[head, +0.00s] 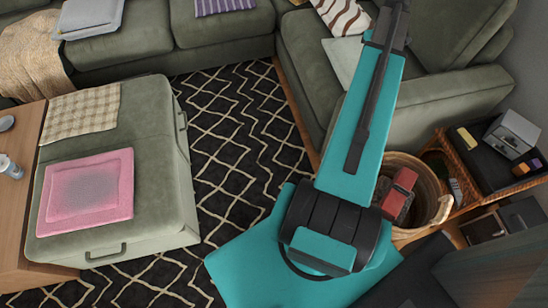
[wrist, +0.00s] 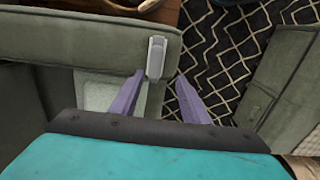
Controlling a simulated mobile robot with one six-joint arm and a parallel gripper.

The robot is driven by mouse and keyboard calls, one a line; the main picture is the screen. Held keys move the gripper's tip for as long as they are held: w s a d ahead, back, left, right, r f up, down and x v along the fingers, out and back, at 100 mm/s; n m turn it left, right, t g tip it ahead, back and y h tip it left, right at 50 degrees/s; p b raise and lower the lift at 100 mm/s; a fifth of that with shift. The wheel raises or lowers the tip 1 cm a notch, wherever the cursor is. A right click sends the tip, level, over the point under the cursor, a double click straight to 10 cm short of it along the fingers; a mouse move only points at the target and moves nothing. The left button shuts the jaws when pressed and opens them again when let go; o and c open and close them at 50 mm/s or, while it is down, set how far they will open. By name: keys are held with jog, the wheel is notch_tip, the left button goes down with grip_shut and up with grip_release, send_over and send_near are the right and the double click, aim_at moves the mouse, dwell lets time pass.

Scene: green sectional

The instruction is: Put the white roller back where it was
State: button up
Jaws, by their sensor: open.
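The white roller (wrist: 156,57) shows in the wrist view as a pale grey-white piece on the green sofa's edge (wrist: 90,45). My gripper (wrist: 159,76) has its two purple fingers spread apart. The roller lies just beyond and between the fingertips in the picture, nearer the left one. I see no finger closed on it, and whether either touches it I cannot tell. In the head view my teal arm reaches over the right part of the sofa (head: 440,98). I cannot make out the roller or the fingers there.
A pale cushion (head: 343,58) lies on the sofa seat near my arm. A wicker basket (head: 440,208) with a red item (head: 399,190) stands by the sofa's arm, beside a side table (head: 480,185). A green ottoman (head: 150,130) is at left. The patterned rug (head: 235,130) between is clear.

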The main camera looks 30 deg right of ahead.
jog(key=w+a+f+n+g, duration=0.1)
jog(key=w+a+f, duration=0.1)
jog(key=a+f, duration=0.75)
jog(key=w+a+f+g+y, duration=0.15)
jog(key=a+f, duration=0.45)
jog(key=a, duration=0.6)
jog(key=w+a+f+n, duration=0.1)
jog(key=w+a+f, duration=0.2)
jog(key=a+f, duration=0.6)
jog(key=s+a+f+n+g, duration=0.1)
jog(key=s+a+f, duration=0.4)
jog(key=s+a, duration=0.4)
jog(key=s+a+f+g+h, duration=0.1)
jog(key=s+a+f, duration=0.5)
jog(key=a, duration=1)
jog(key=s+g, duration=0.1)
jog(key=s, duration=0.2)
jog(key=shift+s+a+n, duration=0.2)
jog(key=shift+s+n, duration=0.2)
jog(key=shift+h, duration=0.25)
